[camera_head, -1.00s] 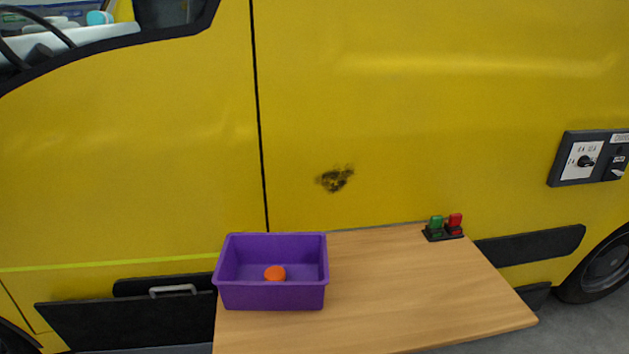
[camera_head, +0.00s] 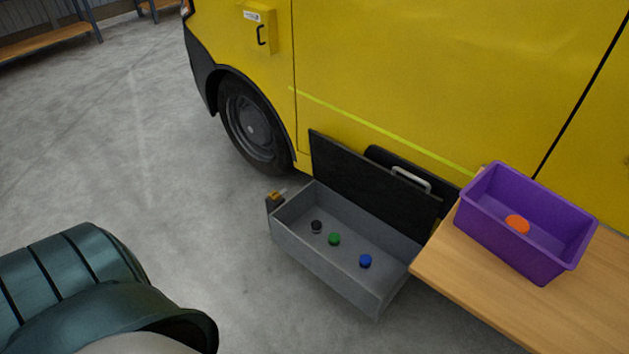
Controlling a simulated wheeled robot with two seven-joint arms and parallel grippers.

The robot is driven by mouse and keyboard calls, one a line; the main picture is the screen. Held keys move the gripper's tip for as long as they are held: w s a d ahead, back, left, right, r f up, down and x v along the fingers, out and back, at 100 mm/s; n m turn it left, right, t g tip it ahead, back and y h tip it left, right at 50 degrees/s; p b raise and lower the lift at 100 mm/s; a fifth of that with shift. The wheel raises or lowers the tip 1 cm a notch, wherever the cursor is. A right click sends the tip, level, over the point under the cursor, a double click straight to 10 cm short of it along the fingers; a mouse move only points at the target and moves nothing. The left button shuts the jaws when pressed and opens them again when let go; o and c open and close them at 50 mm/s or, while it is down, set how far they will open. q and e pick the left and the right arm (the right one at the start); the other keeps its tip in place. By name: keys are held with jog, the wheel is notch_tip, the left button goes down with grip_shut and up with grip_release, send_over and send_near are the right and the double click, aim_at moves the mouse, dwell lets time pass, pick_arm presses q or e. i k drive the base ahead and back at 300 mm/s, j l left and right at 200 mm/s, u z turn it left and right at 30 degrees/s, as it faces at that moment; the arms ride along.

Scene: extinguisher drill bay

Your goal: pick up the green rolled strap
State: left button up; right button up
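The green rolled strap (camera_head: 334,239) is a small round green thing lying in an open grey drawer (camera_head: 325,271) low on the side of the yellow vehicle. It lies between a black roll (camera_head: 317,226) and a blue roll (camera_head: 365,261), apart from both. Neither of my grippers is in view. Part of my own dark teal body shows at the lower left, with no fingers visible.
A wooden table (camera_head: 480,290) stands right of the drawer, close to its right end. A purple bin (camera_head: 515,258) on it holds an orange thing (camera_head: 517,224). The yellow vehicle (camera_head: 420,80) rises behind. Grey floor (camera_head: 150,150) is clear at the left.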

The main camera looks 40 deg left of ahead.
aim_at(333, 238)
jog(key=u, duration=1)
jog(key=i+j+z, duration=0.65)
jog(key=j, duration=0.25)
jog(key=j+z, duration=0.25)
jog(key=i+j+z, duration=0.2)
jog(key=j, duration=0.25)
jog(key=k, duration=0.05)
